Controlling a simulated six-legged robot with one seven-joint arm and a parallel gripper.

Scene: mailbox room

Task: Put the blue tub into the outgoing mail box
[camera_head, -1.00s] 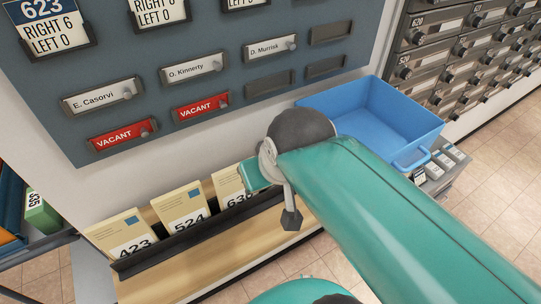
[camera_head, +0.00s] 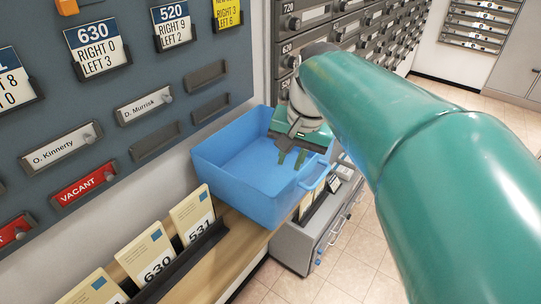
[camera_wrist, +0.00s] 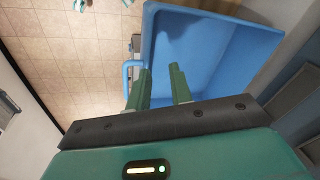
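The blue tub (camera_head: 238,160) is open-topped, looks empty and sits upright at the right end of the wooden ledge, against the wall. Its loop handle (camera_head: 318,177) sticks out on the right end. My gripper (camera_head: 291,159) hangs over the tub's right end with its fingers pointing down. In the wrist view the green fingers (camera_wrist: 160,78) are apart, with the tub's handle (camera_wrist: 127,76) close by the left finger. I cannot tell whether a finger touches the handle or rim. The gripper looks empty. I cannot make out which thing is the outgoing mail box.
Numbered envelopes (camera_head: 157,262) stand in a dark rack on the wooden ledge (camera_head: 232,250), left of the tub. A grey unit (camera_head: 300,245) stands below and right of the tub. Metal mailboxes (camera_head: 360,35) line the back wall. Tiled floor (camera_head: 350,255) on the right is clear.

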